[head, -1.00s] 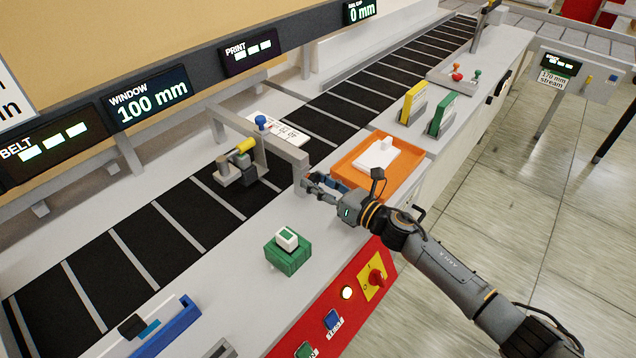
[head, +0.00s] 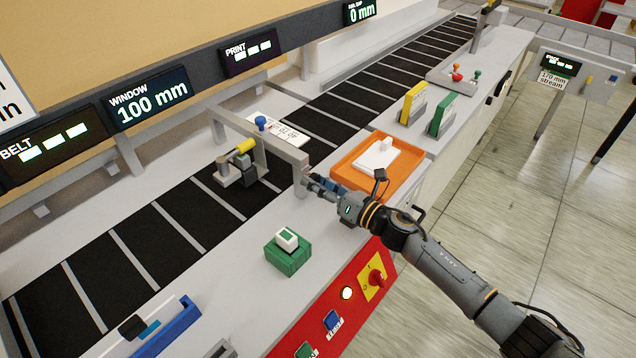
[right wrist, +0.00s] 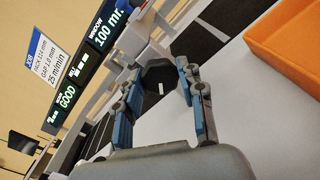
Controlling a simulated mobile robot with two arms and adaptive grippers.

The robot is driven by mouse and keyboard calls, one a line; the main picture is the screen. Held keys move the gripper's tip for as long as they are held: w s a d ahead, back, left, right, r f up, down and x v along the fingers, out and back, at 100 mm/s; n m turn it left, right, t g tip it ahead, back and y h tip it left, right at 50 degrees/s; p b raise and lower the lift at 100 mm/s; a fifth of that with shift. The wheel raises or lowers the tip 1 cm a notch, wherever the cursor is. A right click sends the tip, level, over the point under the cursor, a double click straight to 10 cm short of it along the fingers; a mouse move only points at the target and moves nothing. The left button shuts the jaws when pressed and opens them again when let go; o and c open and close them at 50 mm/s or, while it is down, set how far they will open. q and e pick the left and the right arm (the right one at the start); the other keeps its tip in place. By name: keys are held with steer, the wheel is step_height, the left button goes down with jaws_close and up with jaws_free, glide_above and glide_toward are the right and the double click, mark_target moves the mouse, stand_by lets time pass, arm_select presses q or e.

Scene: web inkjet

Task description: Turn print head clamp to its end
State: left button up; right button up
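The print head clamp appears to be a dark faceted knob with a white mark, seen in the right wrist view (right wrist: 160,76). It faces my camera on the near post of the grey print head bridge (head: 284,151). My right gripper (head: 308,184) is at the foot of that post. In the head view the gripper hides the knob. My left gripper is not in view.
An orange tray (head: 344,172) with a white block is just right of my gripper. A green block with a button (head: 288,258) stands in front on the grey deck. The black belt (head: 205,205) runs behind. Yellow and green uprights stand farther right.

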steer(key=o, duration=0.4)
steer(key=v, duration=1.2)
